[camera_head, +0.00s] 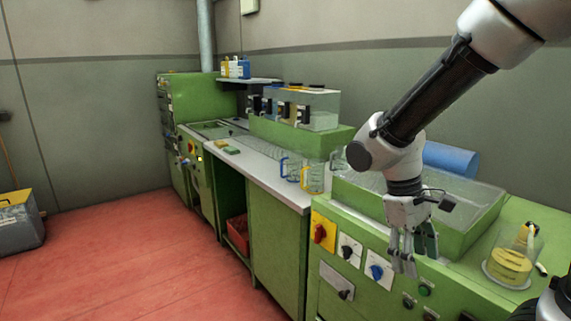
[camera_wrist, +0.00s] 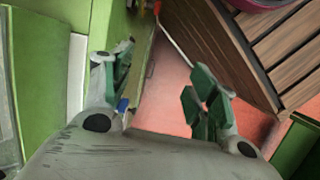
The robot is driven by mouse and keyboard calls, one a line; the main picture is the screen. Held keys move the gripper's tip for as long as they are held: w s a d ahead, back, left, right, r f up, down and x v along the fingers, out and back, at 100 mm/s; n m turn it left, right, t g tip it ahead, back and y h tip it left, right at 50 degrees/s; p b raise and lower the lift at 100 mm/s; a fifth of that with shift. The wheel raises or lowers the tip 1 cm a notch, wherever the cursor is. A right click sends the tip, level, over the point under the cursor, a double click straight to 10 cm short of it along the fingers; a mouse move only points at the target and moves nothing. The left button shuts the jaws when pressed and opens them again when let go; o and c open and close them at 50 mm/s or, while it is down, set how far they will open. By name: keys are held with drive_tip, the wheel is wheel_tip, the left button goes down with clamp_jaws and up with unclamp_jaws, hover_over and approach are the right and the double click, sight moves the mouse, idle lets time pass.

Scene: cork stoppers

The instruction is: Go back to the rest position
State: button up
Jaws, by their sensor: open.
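My gripper (camera_head: 416,258) is at the right of the head view, pointing down in front of the green machine's control panel. Its fingers are apart with nothing between them. In the wrist view my gripper (camera_wrist: 160,90) shows its two green-padded fingers spread, with red floor (camera_wrist: 172,85) visible between them. No cork stopper can be made out in either view.
A green workbench (camera_head: 278,240) with knobs runs along the wall. Glass mugs (camera_head: 312,178) stand on its worktop. A flask of yellow liquid (camera_head: 512,262) stands at right. A blue cylinder (camera_head: 450,159) lies behind my arm. A grey bin (camera_head: 20,222) stands left; red floor is clear.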

drive_tip(key=s+d+r+m+t+y, duration=0.2)
drive_tip(key=s+d+r+m+t, duration=0.4)
drive_tip(key=d+r, duration=0.4)
wheel_tip(320, 180, up, 2)
drive_tip(key=shift+s+d+m+t+y, duration=0.2)
drive_tip(key=shift+m+t+y, duration=0.1)
drive_tip(key=shift+y, duration=0.1)
idle(1.3)
